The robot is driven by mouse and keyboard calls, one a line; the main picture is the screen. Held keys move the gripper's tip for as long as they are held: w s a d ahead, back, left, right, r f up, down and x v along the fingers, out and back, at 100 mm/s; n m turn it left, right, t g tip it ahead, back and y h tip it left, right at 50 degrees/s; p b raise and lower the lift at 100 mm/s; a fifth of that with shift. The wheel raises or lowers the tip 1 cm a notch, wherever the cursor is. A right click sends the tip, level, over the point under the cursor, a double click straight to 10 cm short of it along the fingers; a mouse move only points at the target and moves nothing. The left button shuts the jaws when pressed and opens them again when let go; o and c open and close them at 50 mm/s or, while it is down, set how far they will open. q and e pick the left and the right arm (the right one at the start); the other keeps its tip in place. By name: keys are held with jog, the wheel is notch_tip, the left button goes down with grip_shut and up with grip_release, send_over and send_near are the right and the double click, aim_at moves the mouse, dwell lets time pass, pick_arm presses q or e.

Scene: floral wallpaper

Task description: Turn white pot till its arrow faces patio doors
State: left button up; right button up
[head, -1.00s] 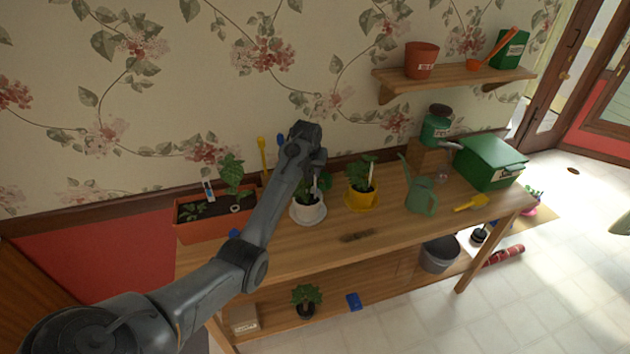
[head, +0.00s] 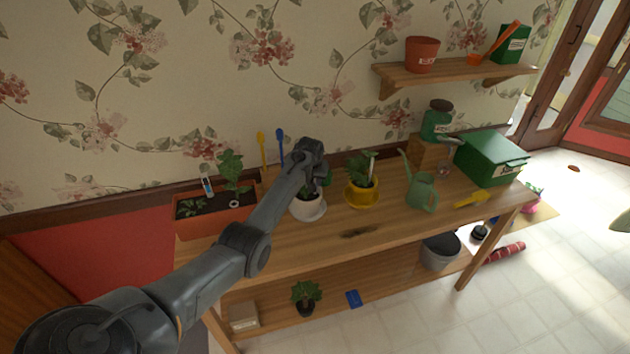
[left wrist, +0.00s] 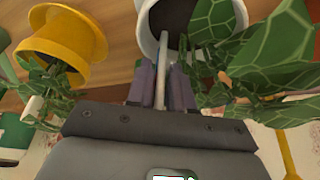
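The white pot (head: 306,208) stands on a white saucer on the wooden bench, and its leafy plant is partly hidden by my left arm. In the left wrist view the white pot (left wrist: 147,25) is at the top middle, with dark soil inside. My left gripper (head: 318,178) is over the pot; in the left wrist view its fingers (left wrist: 162,80) are close together on both sides of a thin white marker (left wrist: 162,60) at the pot and look shut on it. I see no arrow on the pot. The patio doors (head: 560,75) are at the far right. My right gripper is out of view.
A yellow pot (head: 362,198) with a plant stands close to the right. A terracotta planter (head: 205,225) is to the left. A green watering can (head: 421,192), a yellow trowel (head: 470,200) and a green box (head: 491,160) are farther right. The bench front is mostly clear.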

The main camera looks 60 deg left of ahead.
pick_arm(q)
grip_shut()
jog(key=shift+r+p, duration=0.3)
jog(key=shift+p, duration=0.25)
dwell(0.3)
jog(key=shift+a+n, duration=0.15)
jog(key=shift+n, duration=0.35)
jog(key=shift+w+a+n+g+y+b, duration=0.1)
jog(key=shift+a+n+g+y+b, duration=0.25)
jog(key=shift+n, duration=0.45)
jog(key=shift+a+f+n+g+y+b, duration=0.1)
jog(key=shift+a+n+g+y+b, duration=0.15)
jog(key=shift+n+g+b, duration=0.65)
jog(key=shift+s+a+n+b, duration=0.2)
jog(key=shift+n+b, duration=0.4)
jog(key=shift+n, duration=0.5)
